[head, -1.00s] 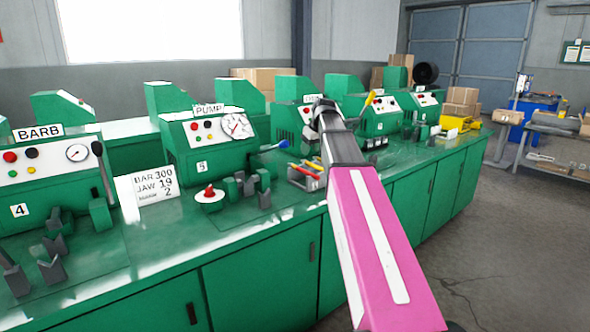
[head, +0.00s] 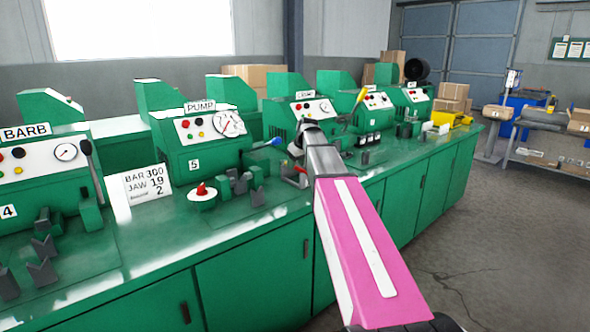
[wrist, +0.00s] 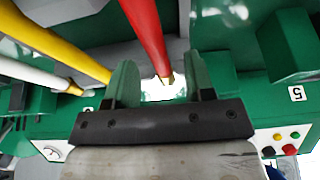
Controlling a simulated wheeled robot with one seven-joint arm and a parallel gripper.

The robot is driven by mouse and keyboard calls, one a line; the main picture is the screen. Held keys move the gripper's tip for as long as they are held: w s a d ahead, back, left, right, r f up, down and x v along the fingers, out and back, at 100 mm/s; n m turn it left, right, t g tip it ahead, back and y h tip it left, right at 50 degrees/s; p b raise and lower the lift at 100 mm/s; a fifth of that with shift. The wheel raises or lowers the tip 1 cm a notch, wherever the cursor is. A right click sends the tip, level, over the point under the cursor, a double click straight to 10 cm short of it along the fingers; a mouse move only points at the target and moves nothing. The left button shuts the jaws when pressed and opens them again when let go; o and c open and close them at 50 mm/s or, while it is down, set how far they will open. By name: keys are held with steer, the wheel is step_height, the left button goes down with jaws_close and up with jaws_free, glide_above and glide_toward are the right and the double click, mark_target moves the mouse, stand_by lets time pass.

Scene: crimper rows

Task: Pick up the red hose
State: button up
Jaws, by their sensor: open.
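The red hose (wrist: 146,36) comes down from the top edge of the wrist view, and its end lies in the gap between my fingers. My gripper (wrist: 160,82) is open, with one green finger on each side of the hose end; I cannot tell whether either touches it. In the head view a short red piece (head: 300,169) shows beside my arm, over the rack on the bench. My arm hides most of that rack and my fingertips there.
A yellow hose (wrist: 62,44) and a white hose (wrist: 34,75) lie left of the red one in the wrist view.

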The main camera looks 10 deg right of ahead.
steer(key=shift+w+a+f, duration=0.1)
steer(key=shift+w+f, duration=0.1)
steer(key=shift+f, duration=0.35)
steer(key=shift+f, duration=0.25)
steer(key=shift+c, duration=0.3)
jaws_close()
